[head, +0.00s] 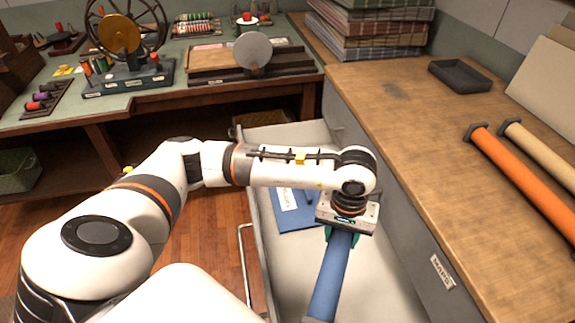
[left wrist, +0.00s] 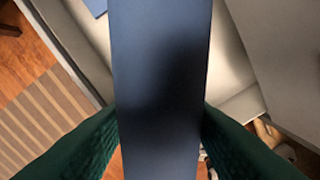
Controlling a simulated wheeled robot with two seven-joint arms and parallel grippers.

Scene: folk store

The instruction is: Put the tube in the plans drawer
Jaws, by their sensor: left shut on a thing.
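My left gripper (head: 341,236) is shut on a blue tube (head: 330,275). In the left wrist view the tube (left wrist: 160,90) runs between the green finger pads (left wrist: 160,135). The open pale drawer (head: 272,262) lies below the tube, which runs lengthwise over it toward the bottom of the head view. I cannot tell how high the tube is above the drawer floor. A blue folder (head: 296,217) with a white label lies in the drawer, partly hidden by my arm. My right gripper is not in view.
The wooden counter (head: 400,120) at right holds an orange tube (head: 520,175), a beige tube (head: 545,150) and a black tray (head: 460,76). A labelled front (head: 441,271) is on the cabinet beside the drawer. A cluttered workbench (head: 150,105) stands at the back left.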

